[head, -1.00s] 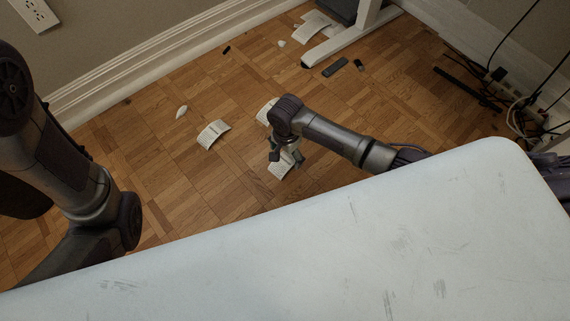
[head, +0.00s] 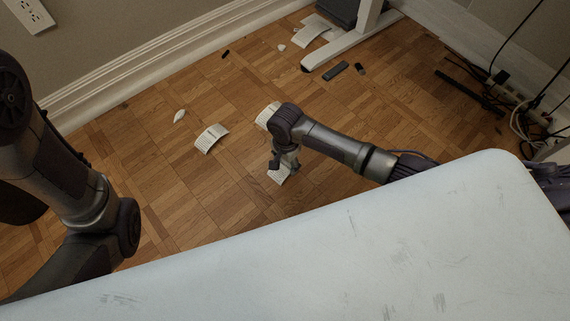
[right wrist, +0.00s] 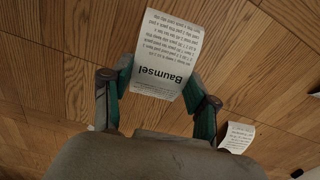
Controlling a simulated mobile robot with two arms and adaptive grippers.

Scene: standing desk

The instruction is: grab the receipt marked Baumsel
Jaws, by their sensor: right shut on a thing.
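The Baumsel receipt (right wrist: 168,48) is a curled white slip with black print, its name upside down in the right wrist view. In the head view a small part of this receipt (head: 279,176) shows below my right gripper (head: 283,165), low over the floor. My right gripper (right wrist: 160,88) is shut on the receipt, with a teal-padded finger at each side of its near end. My left arm stands at the left of the head view; its gripper is not in view.
Another receipt (head: 211,138) lies to the left on the wood floor (head: 200,190), and one lies partly behind my right arm (head: 266,114). A white desktop (head: 330,260) fills the foreground. A desk foot (head: 335,54) and cables (head: 520,120) lie farther off.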

